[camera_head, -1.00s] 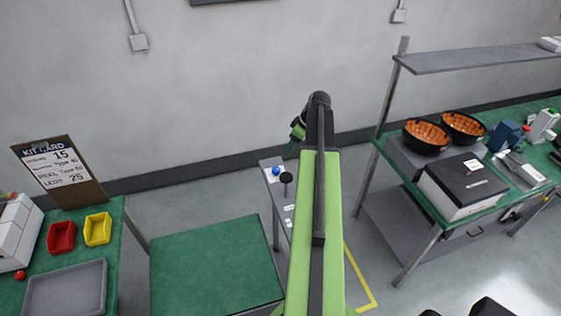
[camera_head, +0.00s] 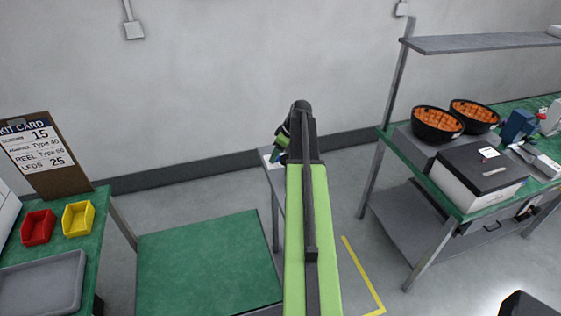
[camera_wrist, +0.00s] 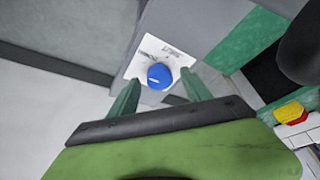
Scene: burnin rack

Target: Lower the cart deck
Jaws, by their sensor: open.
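A blue round knob or button (camera_wrist: 159,76) sits on a white label (camera_wrist: 178,55) on a grey stand (camera_wrist: 160,22) in the wrist view. My gripper (camera_wrist: 160,80) is open, with its two green fingers on either side of the blue button; whether they touch it I cannot tell. In the head view my gripper (camera_head: 281,143) is over the narrow grey stand (camera_head: 277,185), and my arm hides the button. A green-topped deck (camera_head: 208,262), which looks like the cart deck, is left of the stand.
A left bench holds a red bin (camera_head: 38,227), a yellow bin (camera_head: 77,219), a grey tray (camera_head: 42,284) and a kit card (camera_head: 42,158). A right bench holds black bowls (camera_head: 437,124) and a box (camera_head: 478,178). Yellow tape (camera_head: 362,275) marks the floor between.

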